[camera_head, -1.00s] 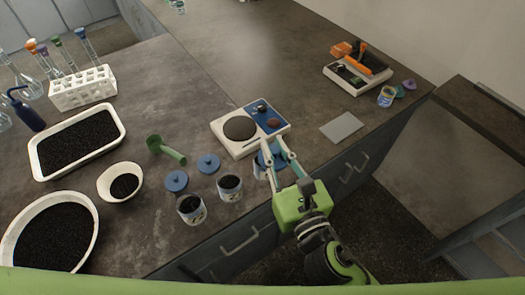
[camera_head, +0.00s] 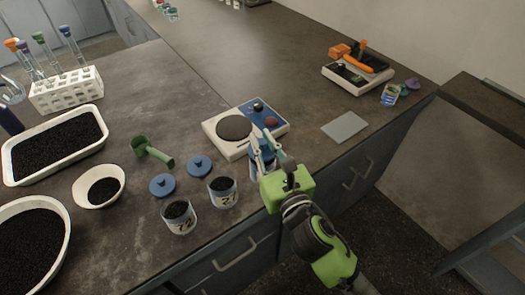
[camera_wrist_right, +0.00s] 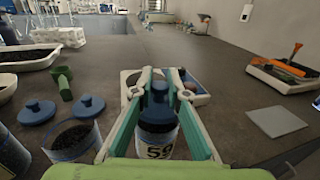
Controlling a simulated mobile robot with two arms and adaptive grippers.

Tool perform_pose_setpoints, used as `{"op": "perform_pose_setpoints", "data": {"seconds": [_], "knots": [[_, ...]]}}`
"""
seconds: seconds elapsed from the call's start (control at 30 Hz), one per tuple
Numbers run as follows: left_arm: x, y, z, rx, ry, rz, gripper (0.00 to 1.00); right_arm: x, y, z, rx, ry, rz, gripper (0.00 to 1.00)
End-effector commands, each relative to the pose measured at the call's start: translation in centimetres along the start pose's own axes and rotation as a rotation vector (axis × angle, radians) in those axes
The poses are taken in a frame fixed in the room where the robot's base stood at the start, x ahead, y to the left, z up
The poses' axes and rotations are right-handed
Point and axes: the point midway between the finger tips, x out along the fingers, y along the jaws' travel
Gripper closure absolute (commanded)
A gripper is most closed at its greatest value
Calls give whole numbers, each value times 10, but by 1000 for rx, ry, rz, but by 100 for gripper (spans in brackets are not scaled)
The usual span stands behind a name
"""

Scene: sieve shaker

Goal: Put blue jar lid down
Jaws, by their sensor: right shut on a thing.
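My right gripper (camera_head: 264,142) is over the front edge of the counter, its fingers closed around the knob of a blue lid. In the right wrist view, the fingers (camera_wrist_right: 160,80) are on either side of this blue lid (camera_wrist_right: 158,98). The lid sits on or right over a jar (camera_wrist_right: 157,142) with a "59" label; I cannot tell if it is fully seated. Two other blue lids (camera_head: 162,186) (camera_head: 199,166) lie flat on the counter. They are beside two open jars (camera_head: 180,218) (camera_head: 222,193) of dark grains. My left gripper is not in view.
A scale (camera_head: 220,150) stands just behind the held lid. A green scoop (camera_head: 155,153), a white bowl (camera_head: 82,197) and a tray (camera_head: 100,118) are to the left. A grey plate (camera_head: 345,126) lies right, with free counter around it. An orange-handled device (camera_head: 358,70) stands farther back.

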Motion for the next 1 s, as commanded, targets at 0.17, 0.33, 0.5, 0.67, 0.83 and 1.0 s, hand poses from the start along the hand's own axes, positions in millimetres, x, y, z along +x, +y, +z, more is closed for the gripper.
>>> {"op": "perform_pose_setpoints", "data": {"seconds": [0.17, 0.33, 0.5, 0.67, 0.83, 1.0], "knots": [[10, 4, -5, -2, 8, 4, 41, 0, 0, -8, 2, -1, 0, 100], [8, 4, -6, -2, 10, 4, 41, 0, 0, -7, 1, 0, 0, 100], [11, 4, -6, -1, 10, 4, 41, 0, 0, -13, 0, 0, 0, 100], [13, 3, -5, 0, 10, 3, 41, 0, 0, -18, 1, 1, 0, 100], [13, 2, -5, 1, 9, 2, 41, 0, 0, -19, 0, 0, 0, 69], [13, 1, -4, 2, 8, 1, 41, 0, 0, -19, 1, 0, 0, 69]]}}
